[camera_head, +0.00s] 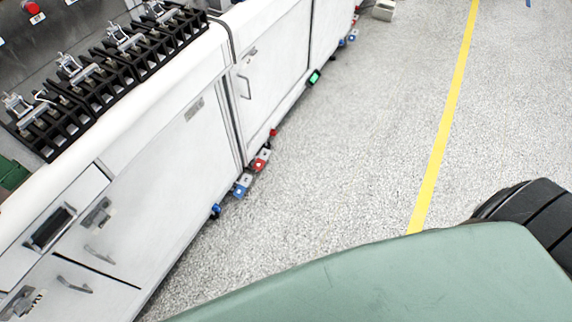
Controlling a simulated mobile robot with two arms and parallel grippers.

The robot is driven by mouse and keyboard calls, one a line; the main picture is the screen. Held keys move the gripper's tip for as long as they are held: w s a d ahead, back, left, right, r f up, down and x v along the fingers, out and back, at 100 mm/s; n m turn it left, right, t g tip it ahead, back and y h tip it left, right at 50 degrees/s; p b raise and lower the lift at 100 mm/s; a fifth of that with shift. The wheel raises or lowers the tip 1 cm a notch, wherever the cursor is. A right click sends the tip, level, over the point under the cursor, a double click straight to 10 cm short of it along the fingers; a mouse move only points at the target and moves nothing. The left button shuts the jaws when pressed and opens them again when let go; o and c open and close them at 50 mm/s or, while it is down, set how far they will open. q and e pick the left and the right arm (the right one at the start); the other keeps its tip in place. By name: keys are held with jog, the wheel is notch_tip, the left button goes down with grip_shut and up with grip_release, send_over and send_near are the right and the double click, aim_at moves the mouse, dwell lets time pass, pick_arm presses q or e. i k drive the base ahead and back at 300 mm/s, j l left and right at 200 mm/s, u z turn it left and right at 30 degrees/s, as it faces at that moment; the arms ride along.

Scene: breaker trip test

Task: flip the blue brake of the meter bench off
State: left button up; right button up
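The meter bench (165,150) is a long white cabinet running from the lower left to the top middle. Near its foot, by the gap between two cabinet sections, a blue pedal-like piece (243,184) sits beside a red one (261,160) at floor level. A smaller blue piece (215,210) is just nearer to me along the bench foot. I cannot tell from this view whether the blue brake is on or off. Neither of my grippers shows in the head view.
Black racks with metal clamps (125,45) line the bench top. A red button (32,7) is at the top left. A green-lit piece (314,77) is at the bench foot farther off. Speckled floor (340,150) lies open right of the bench, crossed by a yellow line (445,120).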

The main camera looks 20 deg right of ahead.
aim_at(242, 187)
jog(key=z, duration=0.3)
jog(key=i+l+u, duration=0.3)
jog(key=l, duration=0.25)
jog(key=i+l+u, duration=0.1)
jog(key=i+l, duration=0.2)
jog(key=i+l+u, duration=0.15)
jog(key=l, duration=0.2)
jog(key=i+l+u, duration=0.15)
jog(key=l, duration=0.2)
jog(key=i+l+u, duration=0.15)
jog(key=l, duration=0.25)
jog(key=i+l+u, duration=0.1)
jog(key=l, duration=0.25)
